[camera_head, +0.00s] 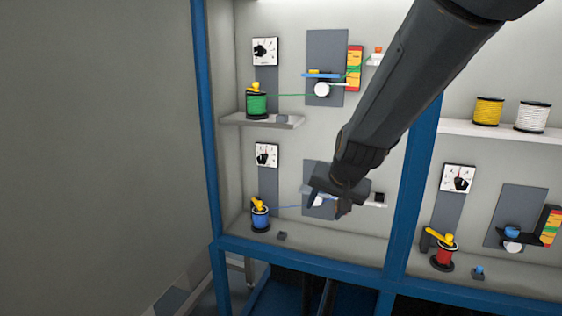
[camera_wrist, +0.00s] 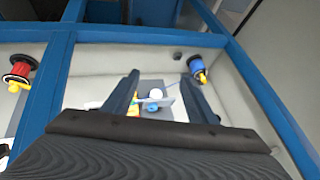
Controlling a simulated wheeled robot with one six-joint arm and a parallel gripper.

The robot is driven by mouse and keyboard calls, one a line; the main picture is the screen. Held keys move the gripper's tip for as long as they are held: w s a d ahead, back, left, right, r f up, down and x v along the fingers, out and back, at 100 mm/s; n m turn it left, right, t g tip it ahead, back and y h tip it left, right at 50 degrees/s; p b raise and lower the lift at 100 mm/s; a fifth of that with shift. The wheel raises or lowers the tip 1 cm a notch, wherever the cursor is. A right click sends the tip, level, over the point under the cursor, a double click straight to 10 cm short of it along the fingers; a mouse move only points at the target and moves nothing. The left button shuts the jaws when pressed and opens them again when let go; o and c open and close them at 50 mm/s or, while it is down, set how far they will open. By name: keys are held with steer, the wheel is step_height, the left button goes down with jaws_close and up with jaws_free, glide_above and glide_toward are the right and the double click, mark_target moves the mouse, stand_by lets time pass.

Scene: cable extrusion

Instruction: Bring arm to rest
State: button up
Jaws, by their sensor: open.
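My arm reaches in from the top right in the head view, and my gripper (camera_head: 328,203) is in front of the lower left bay of the blue-framed rack. In the wrist view my gripper (camera_wrist: 160,95) has its two dark fingers spread apart with nothing held between them. Beyond the fingers is a grey panel (camera_wrist: 152,87) with a white round part and a small blue part. In the head view my gripper hides part of that panel (camera_head: 313,173). A blue spool (camera_head: 260,217) with a yellow top stands left of the gripper, and a blue cable runs from it toward the panel.
Blue uprights (camera_head: 408,190) and a blue front rail (camera_head: 300,253) border the bays. A green spool (camera_head: 256,104) stands on the upper shelf (camera_head: 235,120). A red spool (camera_head: 444,250) stands at lower right; yellow (camera_head: 488,111) and white (camera_head: 533,116) spools are at upper right. Open space lies left.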

steer(key=s+d+f+n+g, duration=0.2)
steer(key=s+d+f, duration=0.2)
steer(key=s, duration=0.7)
steer(key=s+d+f+n+g+h+b, duration=0.1)
steer(key=s+d+f+g, duration=0.2)
steer(key=s+f, duration=0.4)
steer(key=s, duration=0.3)
steer(key=shift+s+d+n+b, duration=0.3)
steer(key=shift+s+d+n, duration=0.1)
